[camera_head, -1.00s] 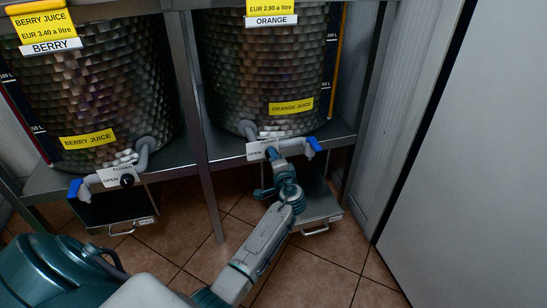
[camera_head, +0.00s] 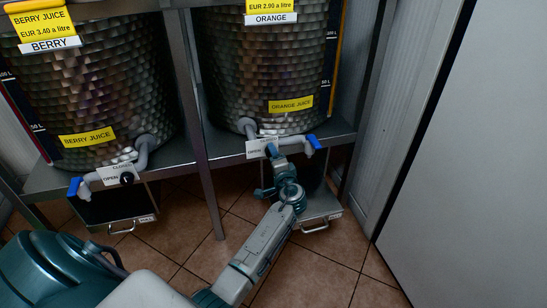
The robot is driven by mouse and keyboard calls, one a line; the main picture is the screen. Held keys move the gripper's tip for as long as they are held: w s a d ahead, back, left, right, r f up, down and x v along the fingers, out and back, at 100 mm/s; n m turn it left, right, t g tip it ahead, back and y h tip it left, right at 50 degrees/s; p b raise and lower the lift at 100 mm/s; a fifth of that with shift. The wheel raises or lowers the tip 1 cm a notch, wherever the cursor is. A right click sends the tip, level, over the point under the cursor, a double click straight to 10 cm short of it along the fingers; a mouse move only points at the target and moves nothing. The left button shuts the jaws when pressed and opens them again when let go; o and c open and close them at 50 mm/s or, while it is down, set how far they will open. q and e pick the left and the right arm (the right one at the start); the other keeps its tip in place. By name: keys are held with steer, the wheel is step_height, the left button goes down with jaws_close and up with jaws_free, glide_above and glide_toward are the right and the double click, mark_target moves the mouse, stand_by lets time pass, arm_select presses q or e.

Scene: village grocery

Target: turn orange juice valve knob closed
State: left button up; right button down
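The orange juice tank (camera_head: 265,80) is a dented metal drum with a yellow ORANGE JUICE label (camera_head: 291,104). Its grey outlet pipe (camera_head: 249,130) runs down to a white valve plate (camera_head: 255,148). OPEN is readable at the plate's left; the other word is partly covered. The orange valve knob is hidden behind my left gripper, so its angle does not show. My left gripper (camera_head: 272,152) is right at the plate, where the knob sits. Its fingers are too small and overlapped to tell open from shut. My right gripper is out of view.
The berry juice tank (camera_head: 95,95) stands to the left, with its own black knob (camera_head: 127,178) and blue spout lever (camera_head: 74,187). A metal post (camera_head: 200,150) separates the bays. A blue lever (camera_head: 314,142) lies just right of my gripper. A white panel (camera_head: 480,180) bounds the right.

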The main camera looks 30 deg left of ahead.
arm_select(q)
steer(key=v, duration=1)
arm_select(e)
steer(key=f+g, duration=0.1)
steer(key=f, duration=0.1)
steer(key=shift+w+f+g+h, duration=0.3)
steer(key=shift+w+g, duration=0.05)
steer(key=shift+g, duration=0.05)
